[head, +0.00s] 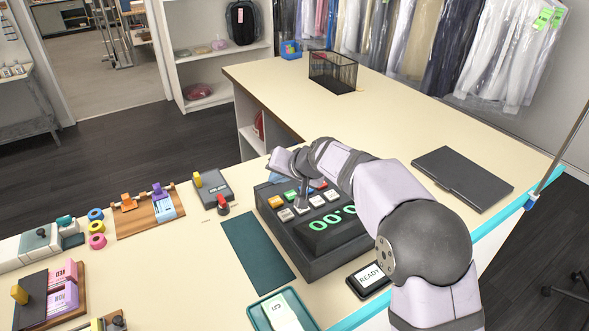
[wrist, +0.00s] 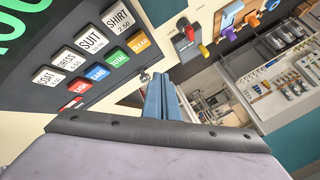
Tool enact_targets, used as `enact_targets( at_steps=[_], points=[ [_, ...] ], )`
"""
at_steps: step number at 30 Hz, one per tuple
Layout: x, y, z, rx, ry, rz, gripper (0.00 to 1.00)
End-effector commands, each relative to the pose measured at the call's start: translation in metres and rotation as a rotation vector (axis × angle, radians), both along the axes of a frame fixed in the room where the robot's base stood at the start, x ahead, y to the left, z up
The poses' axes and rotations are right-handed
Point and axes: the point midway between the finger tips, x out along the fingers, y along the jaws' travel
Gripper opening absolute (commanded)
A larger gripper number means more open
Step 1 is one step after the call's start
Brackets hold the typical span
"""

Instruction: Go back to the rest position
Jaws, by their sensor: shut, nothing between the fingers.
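My gripper (wrist: 165,98) shows in the wrist view with its blue-grey fingers together and nothing between them. In the head view my arm reaches from the lower right over the cash register (head: 313,225), and my gripper (head: 302,200) is partly hidden among my own links just above the register's keys. In the wrist view the register's keys (wrist: 92,40), marked SHIRT, SUIT and others, lie to the left of the fingers. I cannot tell whether the fingertips touch the register. The green display in the head view reads zeros and is partly covered by my arm.
A black folder (head: 462,179) and wire basket (head: 333,72) lie farther back. Covered garments (head: 420,40) hang behind. The counter middle beyond my arm is clear.

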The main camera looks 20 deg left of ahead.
Motion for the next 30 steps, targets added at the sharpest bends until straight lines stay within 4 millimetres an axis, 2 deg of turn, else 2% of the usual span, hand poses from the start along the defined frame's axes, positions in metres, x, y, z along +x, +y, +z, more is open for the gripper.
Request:
enact_targets(
  at_steps=[5,8,11,17,18,20,23,24,27,30],
  points=[
    [-0.008,-0.005,-0.002,-0.005,0.019,-0.001,0.00],
    [-0.027,-0.016,-0.009,-0.018,0.064,-0.005,0.00],
    [-0.059,-0.036,-0.018,-0.040,0.139,-0.017,0.00],
    [-0.153,-0.093,-0.050,-0.117,0.344,-0.063,0.00],
    [-0.170,-0.108,-0.055,-0.137,0.380,-0.077,0.00],
    [-0.175,-0.144,-0.059,-0.193,0.390,-0.099,0.00],
    [-0.196,-0.201,-0.073,-0.287,0.410,-0.121,0.00],
    [-0.206,-0.224,-0.079,-0.326,0.419,-0.126,0.00],
    [-0.236,-0.277,-0.091,-0.417,0.447,-0.131,0.00],
    [-0.267,-0.316,-0.101,-0.489,0.477,-0.126,0.00]
  ],
)
